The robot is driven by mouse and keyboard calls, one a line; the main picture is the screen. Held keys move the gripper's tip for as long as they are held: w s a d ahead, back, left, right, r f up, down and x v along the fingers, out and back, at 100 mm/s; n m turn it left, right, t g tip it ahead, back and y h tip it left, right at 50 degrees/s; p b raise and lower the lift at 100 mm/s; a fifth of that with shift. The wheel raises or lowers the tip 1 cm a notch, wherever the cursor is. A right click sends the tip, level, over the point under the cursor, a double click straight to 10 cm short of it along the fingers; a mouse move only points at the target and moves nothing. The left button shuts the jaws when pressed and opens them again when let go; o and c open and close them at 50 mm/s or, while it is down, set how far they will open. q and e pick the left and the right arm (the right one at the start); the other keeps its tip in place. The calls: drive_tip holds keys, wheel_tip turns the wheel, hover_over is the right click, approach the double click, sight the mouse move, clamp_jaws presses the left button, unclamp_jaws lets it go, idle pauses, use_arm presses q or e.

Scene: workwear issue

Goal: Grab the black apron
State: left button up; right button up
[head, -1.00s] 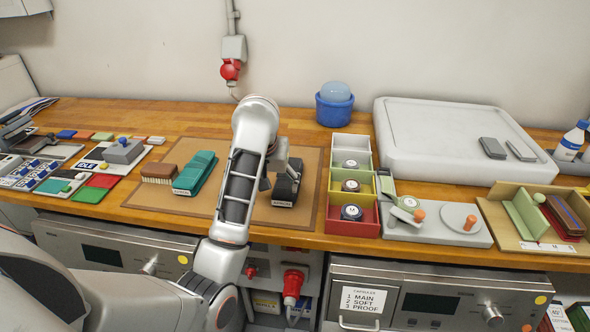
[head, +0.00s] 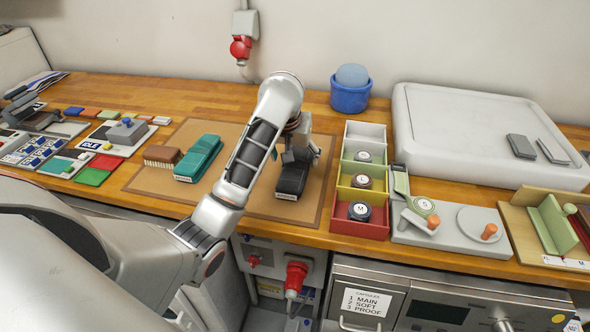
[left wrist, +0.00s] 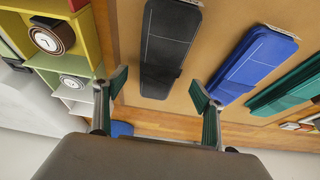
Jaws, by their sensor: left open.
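The black apron (head: 292,180) is a folded flat bundle with a white label at its front end, lying on the tan mat (head: 265,207). It also shows in the left wrist view (left wrist: 168,48), lying on the mat beyond the fingers. My left gripper (head: 303,152) is over the rear part of the apron in the head view, partly hidden by its own arm. In the left wrist view its two fingers (left wrist: 158,88) are spread apart with nothing between them, and the apron's near end is ahead of the gap. My right gripper is not in view.
A blue folded bundle (left wrist: 257,66) lies beside the apron; my arm hides it in the head view. A teal bundle (head: 199,158) and a brown brush (head: 162,156) lie further left. A compartment rack (head: 360,229) with round items stands close on the right.

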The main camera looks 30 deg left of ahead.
sight(295, 164)
use_arm(q)
drive_tip(key=shift+x, duration=2.45)
drive_tip(key=shift+s, duration=0.15)
drive_tip(key=c, duration=1.3)
